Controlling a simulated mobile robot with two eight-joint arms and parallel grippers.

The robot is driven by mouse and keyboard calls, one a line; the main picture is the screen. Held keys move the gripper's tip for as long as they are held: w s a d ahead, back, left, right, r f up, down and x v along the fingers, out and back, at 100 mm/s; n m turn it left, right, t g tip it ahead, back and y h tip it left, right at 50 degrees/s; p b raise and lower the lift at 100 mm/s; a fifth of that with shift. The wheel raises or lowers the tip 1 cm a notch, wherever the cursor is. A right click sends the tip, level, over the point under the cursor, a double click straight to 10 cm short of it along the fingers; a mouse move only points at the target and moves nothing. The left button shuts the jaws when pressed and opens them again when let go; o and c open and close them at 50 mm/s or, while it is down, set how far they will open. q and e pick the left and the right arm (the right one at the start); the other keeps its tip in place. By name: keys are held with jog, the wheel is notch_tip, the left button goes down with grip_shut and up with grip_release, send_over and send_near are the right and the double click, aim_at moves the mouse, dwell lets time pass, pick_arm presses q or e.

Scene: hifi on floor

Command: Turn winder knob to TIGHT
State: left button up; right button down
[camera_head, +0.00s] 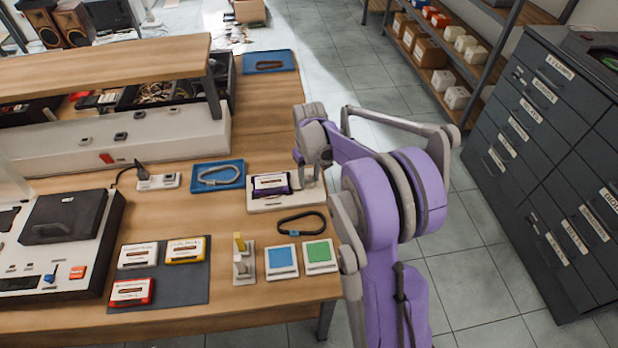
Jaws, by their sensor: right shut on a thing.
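The winder (262,205) is a low pale block near the right edge of the wooden table. A cassette (271,184) with a white label and purple edges sits on it. My right gripper (309,176) reaches down at the winder's right end, to the right of the cassette. It is shut on the winder knob, which is mostly hidden by the gripper. The knob's setting and any TIGHT mark cannot be read. My left gripper is not in view.
A black cable loop (302,215) lies in front of the winder, with blue (281,261) and green (319,255) pads nearer. A dark mat (190,292) holds several cassettes. A blue tray (218,164) lies behind left. A tape deck (60,240) stands at left.

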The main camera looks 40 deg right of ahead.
aim_at(309, 179)
jog(key=m+b, duration=0.1)
jog(key=m, duration=0.5)
jog(key=shift+b, duration=0.35)
jog(key=m+b, duration=0.1)
jog(key=m, duration=0.5)
jog(key=shift+m, duration=0.3)
jog(key=shift+c, duration=2.1)
grip_release()
notch_tip(309, 179, up, 11)
jog(key=shift+f, duration=0.1)
